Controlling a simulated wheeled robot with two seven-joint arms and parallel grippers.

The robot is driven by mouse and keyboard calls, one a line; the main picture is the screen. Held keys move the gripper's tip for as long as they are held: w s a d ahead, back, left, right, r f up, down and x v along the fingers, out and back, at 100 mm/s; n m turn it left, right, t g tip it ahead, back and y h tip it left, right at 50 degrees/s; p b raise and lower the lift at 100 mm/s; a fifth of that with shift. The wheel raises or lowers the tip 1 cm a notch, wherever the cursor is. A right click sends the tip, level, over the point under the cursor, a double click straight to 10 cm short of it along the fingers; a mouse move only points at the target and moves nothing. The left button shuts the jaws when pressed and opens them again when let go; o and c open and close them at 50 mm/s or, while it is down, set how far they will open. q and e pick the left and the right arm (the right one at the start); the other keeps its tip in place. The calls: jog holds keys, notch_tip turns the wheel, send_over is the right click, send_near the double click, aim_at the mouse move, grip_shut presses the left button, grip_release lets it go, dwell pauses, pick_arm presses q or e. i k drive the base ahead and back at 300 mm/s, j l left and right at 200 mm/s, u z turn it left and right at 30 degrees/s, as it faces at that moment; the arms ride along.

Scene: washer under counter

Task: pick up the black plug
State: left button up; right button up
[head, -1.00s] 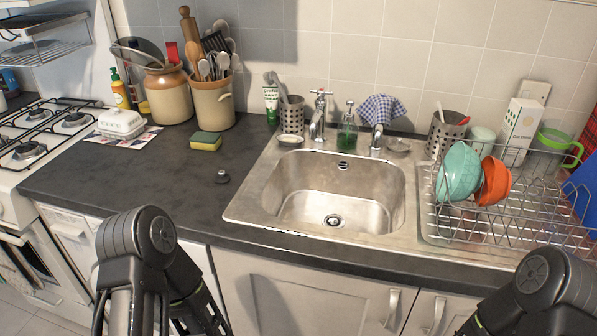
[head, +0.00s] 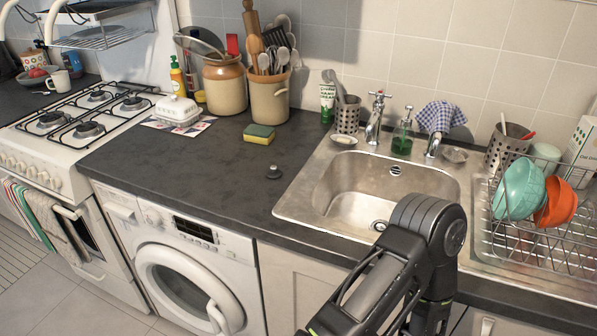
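The black plug (head: 273,172) is a small dark disc with a knob on top. It sits upright on the dark grey countertop (head: 190,160), to the left of the steel sink (head: 350,205) and in front of the yellow-green sponge. Nothing touches it. One of my arms, seemingly the right, rises from the bottom edge in front of the sink, and its gripper is below the picture. My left arm and gripper are out of view.
A sponge (head: 258,134), utensil crocks (head: 269,98) and a white butter dish (head: 178,111) stand behind the plug. A washing machine (head: 185,265) is under the counter. A dish rack (head: 540,235) with bowls is at right. The counter around the plug is clear.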

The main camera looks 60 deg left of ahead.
aim_at(277, 173)
jog(key=k+j, duration=0.5)
jog(key=k, duration=0.15)
jog(key=k+j, duration=0.5)
jog(key=k, duration=0.15)
